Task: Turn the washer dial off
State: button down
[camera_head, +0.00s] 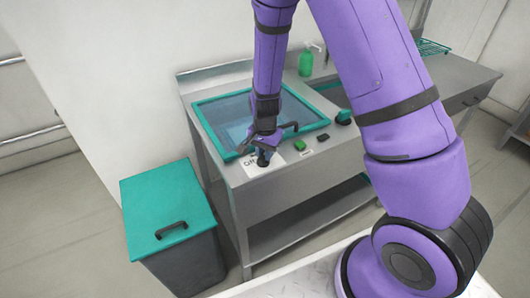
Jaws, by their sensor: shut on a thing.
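The washer (259,190) is a grey metal unit with a teal-framed, see-through lid (216,139) on top. The dark washer dial (263,161) is at the front of its top, beside a white label (250,165) with dark lettering that is partly covered. My gripper (262,155) reaches down from above and is shut on the dial. The gripper and wrist hide most of the dial, so I cannot tell which way it points.
A green button (300,145) and a dark switch (322,137) lie right of the dial. A green bottle (306,61) stands at the back. A teal-lidded bin (165,205) stands on the floor left of the washer. The lid's black handle (290,126) is close to my wrist.

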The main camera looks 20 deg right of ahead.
jog(key=n, duration=0.6)
jog(key=shift+w+a, duration=0.15)
jog(key=shift+a, duration=0.1)
jog(key=n, duration=0.5)
jog(key=shift+a, duration=0.25)
jog(key=n, duration=0.6)
jog(key=shift+a+n, duration=0.3)
jog(key=shift+n, duration=0.1)
jog(key=n, duration=0.5)
jog(key=shift+s+a, duration=0.15)
jog(key=shift+s, duration=0.1)
jog(key=shift+n, duration=0.3)
jog(key=c, duration=1)
grip_release()
jog(key=shift+c, duration=0.2)
jog(key=shift+r, duration=0.1)
notch_tip(320, 180, up, 11)
jog(key=shift+f, duration=0.2)
